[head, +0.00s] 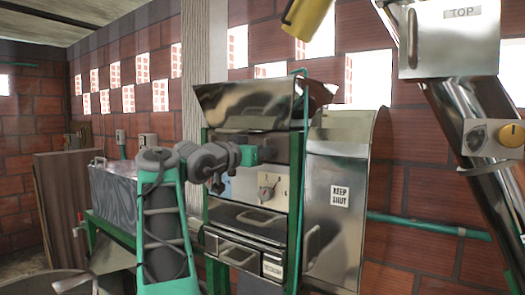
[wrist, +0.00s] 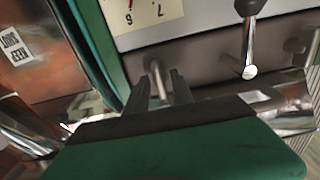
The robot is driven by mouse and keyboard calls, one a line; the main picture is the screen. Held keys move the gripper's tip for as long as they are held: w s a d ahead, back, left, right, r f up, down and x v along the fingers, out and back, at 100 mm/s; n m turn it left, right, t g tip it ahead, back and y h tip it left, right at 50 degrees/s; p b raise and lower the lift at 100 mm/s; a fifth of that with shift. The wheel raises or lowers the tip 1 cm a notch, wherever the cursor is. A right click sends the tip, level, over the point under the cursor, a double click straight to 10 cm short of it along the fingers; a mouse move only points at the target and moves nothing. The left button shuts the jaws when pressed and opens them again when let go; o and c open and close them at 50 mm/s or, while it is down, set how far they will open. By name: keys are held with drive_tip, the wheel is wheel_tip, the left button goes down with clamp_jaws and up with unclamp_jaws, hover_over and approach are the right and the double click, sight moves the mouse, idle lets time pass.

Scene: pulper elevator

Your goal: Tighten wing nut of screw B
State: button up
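My gripper (wrist: 159,78) shows in the wrist view as a green body with two dark fingers. The fingers stand apart. A short pale metal pin (wrist: 157,78) shows between them, with a gap on both sides, in front of a grey machine face. I cannot tell whether this pin is screw B, and I see no clear wing nut on it. In the head view my arm reaches to the machine's upper front, and my fingertips cannot be made out there.
The steel machine (head: 250,105) has a dial panel (head: 268,188), which also shows upside down in the wrist view (wrist: 140,15). Drawers with handles (head: 240,255) are below. A KEEP SHUT panel (head: 335,245) stands to the right. A slanted steel pipe (head: 465,120) is further right.

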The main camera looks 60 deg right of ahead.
drive_tip(key=shift+o, duration=1)
drive_tip(key=w+a+b, duration=0.1)
drive_tip(key=a+b, duration=0.1)
drive_tip(key=a, duration=0.5)
drive_tip(key=shift+a, duration=0.4)
drive_tip(key=shift+w, duration=0.1)
